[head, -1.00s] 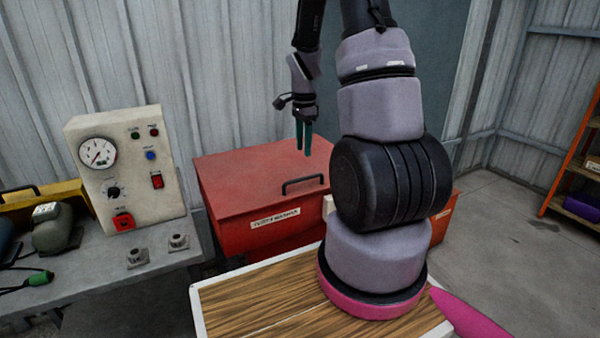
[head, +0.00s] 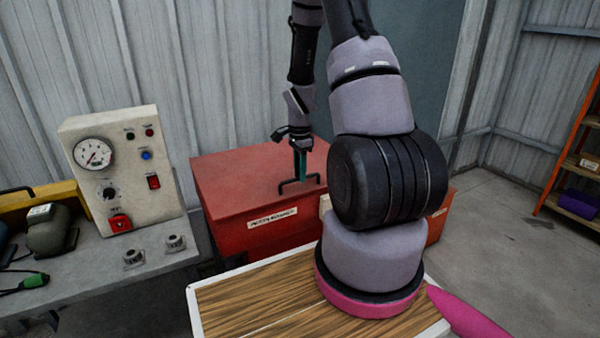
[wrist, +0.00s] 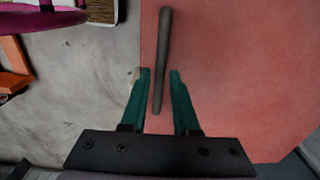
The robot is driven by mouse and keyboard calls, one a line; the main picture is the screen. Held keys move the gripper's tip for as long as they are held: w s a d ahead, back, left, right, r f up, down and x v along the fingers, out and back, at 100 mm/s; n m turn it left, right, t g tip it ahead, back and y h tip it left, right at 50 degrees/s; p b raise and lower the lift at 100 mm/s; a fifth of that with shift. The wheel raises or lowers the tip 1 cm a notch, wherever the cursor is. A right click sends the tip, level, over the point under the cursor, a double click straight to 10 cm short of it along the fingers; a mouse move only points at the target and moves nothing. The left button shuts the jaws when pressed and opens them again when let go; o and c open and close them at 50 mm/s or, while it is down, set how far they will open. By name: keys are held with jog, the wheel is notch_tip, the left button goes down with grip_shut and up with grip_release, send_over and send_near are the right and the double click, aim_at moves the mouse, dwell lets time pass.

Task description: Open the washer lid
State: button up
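The washer is a red box with a label on its front, and its flat red lid (head: 235,180) is closed. A dark bar handle (head: 299,184) stands on the lid near the front edge. My gripper (head: 300,178) points down at the handle with its green fingers. In the wrist view, my gripper (wrist: 160,72) is open, with one finger on each side of the handle (wrist: 162,60). Clear gaps show between the handle and both fingers. The red lid (wrist: 225,75) fills the right half of that view.
A grey bench (head: 150,262) at left carries a control panel (head: 125,170) with a gauge, two small metal fittings and a green-ended cable. An orange shelf (head: 570,170) stands at far right.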

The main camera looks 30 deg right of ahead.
grip_shut()
dwell(1.2)
